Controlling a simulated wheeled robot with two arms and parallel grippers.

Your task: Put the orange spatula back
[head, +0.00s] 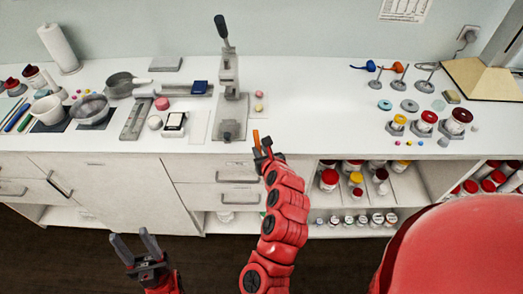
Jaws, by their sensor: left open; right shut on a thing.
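The orange spatula (255,137) is in my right gripper (263,147). Only a short orange part of it shows above the fingers, pointing up; the rest is hidden by the gripper. The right gripper is shut on it at the front edge of the counter, in front of the lever press. My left gripper (132,238) is open and empty, low in front of the cabinet doors. Long thin tools, blue and green (17,116), lie side by side at the far left of the counter.
The lever press (229,98) stands mid-counter. Bowls, a pan (120,84) and a scale-like white block (174,121) are left of it. Small stands (399,82) and red-lidded jars (427,121) are at the right. The counter (310,110) between is clear.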

